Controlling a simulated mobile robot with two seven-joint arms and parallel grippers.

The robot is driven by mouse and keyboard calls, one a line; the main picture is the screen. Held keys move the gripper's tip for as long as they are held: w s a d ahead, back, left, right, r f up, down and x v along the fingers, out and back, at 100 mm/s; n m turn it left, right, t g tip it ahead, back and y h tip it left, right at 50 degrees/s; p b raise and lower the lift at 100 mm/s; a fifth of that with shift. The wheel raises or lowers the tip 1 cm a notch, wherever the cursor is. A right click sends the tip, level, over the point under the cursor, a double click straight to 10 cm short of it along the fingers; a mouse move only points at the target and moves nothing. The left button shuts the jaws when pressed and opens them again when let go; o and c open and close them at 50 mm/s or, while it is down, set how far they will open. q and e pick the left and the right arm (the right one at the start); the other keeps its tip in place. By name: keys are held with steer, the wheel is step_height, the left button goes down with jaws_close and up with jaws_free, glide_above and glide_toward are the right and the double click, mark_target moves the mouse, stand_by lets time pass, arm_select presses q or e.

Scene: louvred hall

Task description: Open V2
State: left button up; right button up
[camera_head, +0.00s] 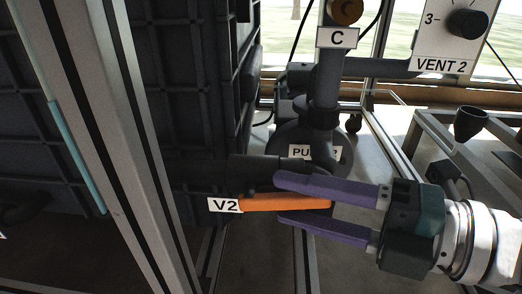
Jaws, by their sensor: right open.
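The V2 valve has an orange lever handle (270,203), lying nearly level in front of a dark pipe. A white label reading V2 (225,205) is at the handle's left end. My right gripper (277,202) comes in from the right with two purple fingers. One finger is above the orange handle and one below it, so the handle lies between them. The fingers are apart. I cannot tell whether either touches the handle. My left gripper does not show.
A pump (315,150) with a partly hidden label stands behind the handle. A pipe labelled C (337,38) rises above it. A VENT 2 panel (450,35) with a black knob is at upper right. A metal frame post (125,140) and dark ribbed tank (205,80) bound the left.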

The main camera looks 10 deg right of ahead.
steer(key=shift+w, duration=0.2)
steer(key=c, duration=0.4)
jaws_close()
steer(key=shift+r, duration=0.1)
stand_by(0.6)
